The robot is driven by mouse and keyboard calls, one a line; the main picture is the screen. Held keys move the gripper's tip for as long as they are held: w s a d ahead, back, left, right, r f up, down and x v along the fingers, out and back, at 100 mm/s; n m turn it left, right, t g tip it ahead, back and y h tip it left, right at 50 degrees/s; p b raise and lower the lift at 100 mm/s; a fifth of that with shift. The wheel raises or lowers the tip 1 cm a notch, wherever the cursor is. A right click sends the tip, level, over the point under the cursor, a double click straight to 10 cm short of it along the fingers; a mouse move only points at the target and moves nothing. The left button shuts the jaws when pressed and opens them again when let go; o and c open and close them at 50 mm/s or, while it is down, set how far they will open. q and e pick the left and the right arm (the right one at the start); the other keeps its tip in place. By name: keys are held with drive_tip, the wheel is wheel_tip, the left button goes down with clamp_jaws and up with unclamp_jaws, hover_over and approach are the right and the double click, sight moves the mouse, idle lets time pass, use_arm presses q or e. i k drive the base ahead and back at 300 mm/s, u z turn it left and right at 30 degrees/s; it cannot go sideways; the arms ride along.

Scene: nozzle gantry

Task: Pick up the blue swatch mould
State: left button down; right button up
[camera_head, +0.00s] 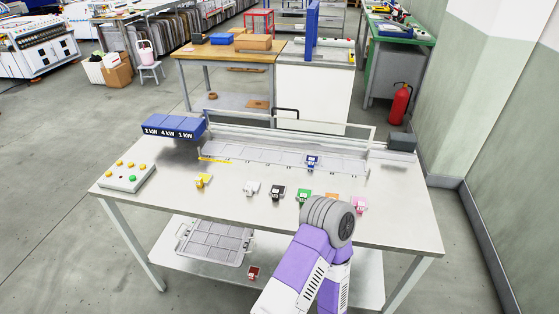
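The blue swatch mould (312,161) is a small blue block with a pale label. It sits on the long grey slotted tray (260,156) at the back of the metal table, right of the tray's middle. One purple and white arm of mine reaches in from the bottom, right of centre. Its rounded grey joint covers part of the table's front, well short of the blue mould. No gripper fingers show on this arm, and no part of my other arm is in view. Nothing is seen touching the blue mould.
Similar yellow (202,181), white (250,188), black (277,191), green (304,195), orange (331,197) and pink (360,205) blocks stand in a row before the tray. A gantry rail (280,133) runs behind it. A button box (127,176) is left; a red block (253,272) lies below.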

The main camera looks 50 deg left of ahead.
sight(312, 160)
drive_tip(key=u, duration=1.85)
